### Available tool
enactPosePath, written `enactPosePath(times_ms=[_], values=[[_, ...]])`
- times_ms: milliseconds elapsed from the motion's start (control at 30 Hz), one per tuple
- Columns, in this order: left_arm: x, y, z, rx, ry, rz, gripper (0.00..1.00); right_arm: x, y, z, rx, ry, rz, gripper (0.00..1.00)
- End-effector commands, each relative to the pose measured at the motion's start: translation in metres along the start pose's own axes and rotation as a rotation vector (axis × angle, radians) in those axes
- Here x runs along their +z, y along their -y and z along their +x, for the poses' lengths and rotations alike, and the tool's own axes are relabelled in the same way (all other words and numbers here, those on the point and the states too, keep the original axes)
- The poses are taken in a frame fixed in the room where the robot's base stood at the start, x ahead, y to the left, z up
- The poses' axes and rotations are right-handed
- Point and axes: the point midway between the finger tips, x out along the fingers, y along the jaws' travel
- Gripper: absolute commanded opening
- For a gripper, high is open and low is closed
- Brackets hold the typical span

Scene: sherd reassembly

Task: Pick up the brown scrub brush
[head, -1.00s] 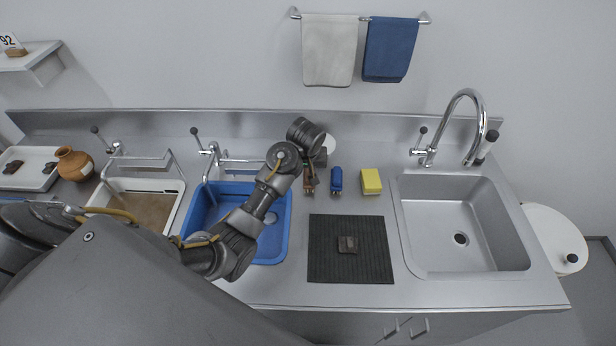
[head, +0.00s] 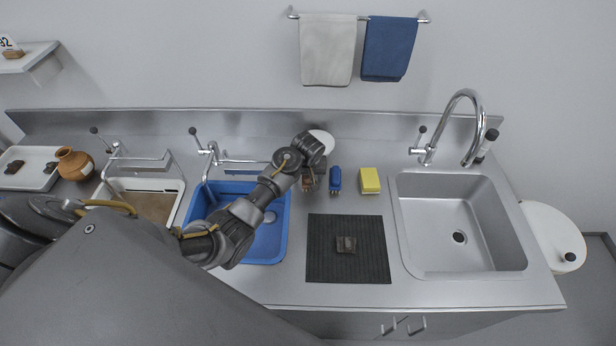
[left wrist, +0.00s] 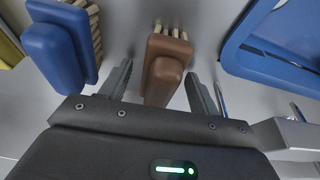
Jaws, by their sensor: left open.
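The brown scrub brush (left wrist: 166,66) shows in the left wrist view between the two fingers of my left gripper (left wrist: 160,88). Its pale bristles stick out at the far edge. The fingers are open, one on each side of the brush, with a visible gap to each side. In the head view the brush (head: 307,183) is mostly hidden by my left gripper (head: 309,180), which is over it on the counter behind the dark mat. My right gripper is not in view.
A blue brush (head: 336,180) stands close to the right of the brown one, with a yellow sponge (head: 370,181) beyond it. The blue basin (head: 279,240) is to the left. A dark ribbed mat (head: 345,268) holds a sherd (head: 346,245). A steel sink (head: 420,250) is farther right.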

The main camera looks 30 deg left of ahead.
Motion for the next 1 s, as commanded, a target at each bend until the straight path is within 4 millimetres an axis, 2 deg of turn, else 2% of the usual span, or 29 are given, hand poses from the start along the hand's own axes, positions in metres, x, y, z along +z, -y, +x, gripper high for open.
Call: enactPosePath(times_ms=[33, 400, 767, 867, 1000], values=[[0.000, 0.000, 0.000, 0.000, 0.000, 0.000, 0.59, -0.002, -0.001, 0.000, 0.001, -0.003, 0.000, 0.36], [0.000, 0.000, -0.001, 0.000, 0.000, 0.000, 0.12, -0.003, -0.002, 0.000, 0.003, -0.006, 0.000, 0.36], [-0.002, -0.001, -0.005, 0.001, -0.002, -0.001, 0.12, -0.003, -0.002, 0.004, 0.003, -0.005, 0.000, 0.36], [-0.004, -0.001, -0.012, 0.003, -0.003, -0.002, 0.12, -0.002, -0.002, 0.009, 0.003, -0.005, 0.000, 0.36], [-0.007, -0.001, -0.034, 0.004, -0.003, -0.001, 0.12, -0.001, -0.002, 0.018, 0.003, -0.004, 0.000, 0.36]])
